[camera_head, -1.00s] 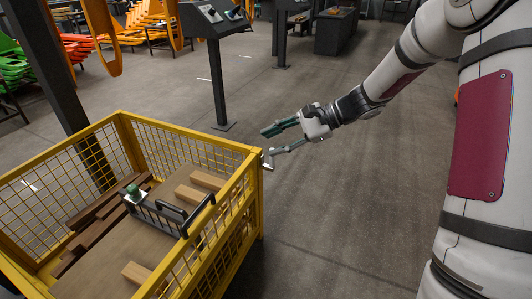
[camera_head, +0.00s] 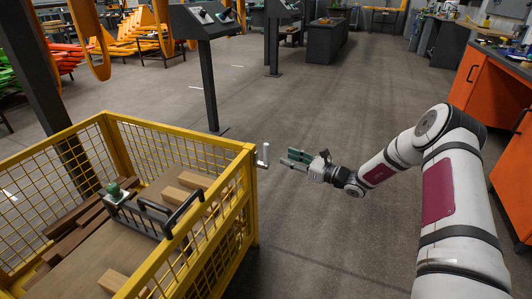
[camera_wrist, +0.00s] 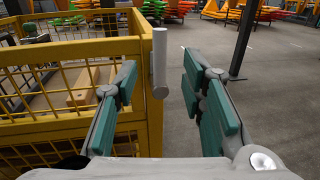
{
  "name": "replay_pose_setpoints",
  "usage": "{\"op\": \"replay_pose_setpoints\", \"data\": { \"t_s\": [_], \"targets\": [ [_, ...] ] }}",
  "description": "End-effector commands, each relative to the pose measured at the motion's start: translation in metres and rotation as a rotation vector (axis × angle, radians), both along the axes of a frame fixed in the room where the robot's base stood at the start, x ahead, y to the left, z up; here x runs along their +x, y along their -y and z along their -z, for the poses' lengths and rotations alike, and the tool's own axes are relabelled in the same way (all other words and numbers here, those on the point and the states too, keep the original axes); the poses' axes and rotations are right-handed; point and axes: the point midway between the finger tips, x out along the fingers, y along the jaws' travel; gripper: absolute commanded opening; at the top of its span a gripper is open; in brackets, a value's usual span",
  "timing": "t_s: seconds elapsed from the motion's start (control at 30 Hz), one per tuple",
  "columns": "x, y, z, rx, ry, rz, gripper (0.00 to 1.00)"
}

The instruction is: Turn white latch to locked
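The white latch (camera_head: 264,155) is a small handle at the corner of the yellow wire crate (camera_head: 180,131). Its grip stands upright, just outside the corner post. In the wrist view the latch (camera_wrist: 160,62) is a pale grey cylinder, seen between my two fingers. My gripper (camera_head: 288,157) is to the right of the latch in the head view, with a small gap. Its teal-padded fingers are apart and hold nothing. I see no contact between fingers and latch.
The crate holds wooden planks, blocks and a dark rack with a green-topped part (camera_head: 114,190). A dark pedestal (camera_head: 207,70) stands behind the crate. An orange workbench (camera_head: 483,90) is at the right. The floor between is clear.

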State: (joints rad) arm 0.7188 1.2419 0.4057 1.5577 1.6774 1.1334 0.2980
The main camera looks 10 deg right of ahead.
Motion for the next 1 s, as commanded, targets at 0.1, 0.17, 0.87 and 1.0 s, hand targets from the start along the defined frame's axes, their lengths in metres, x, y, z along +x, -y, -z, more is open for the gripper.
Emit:
{"op": "replay_pose_setpoints", "data": {
  "t_s": [0.1,0.17,0.87,1.0],
  "targets": [
    [0.018,-0.018,0.002,-0.002,0.002,-0.004,0.37],
    [0.027,-0.026,0.002,-0.002,0.001,-0.003,0.37],
    [0.078,-0.072,0.000,-0.002,-0.001,-0.001,0.37],
    [0.078,-0.072,0.000,-0.002,-0.001,-0.001,0.35]
  ]
}}
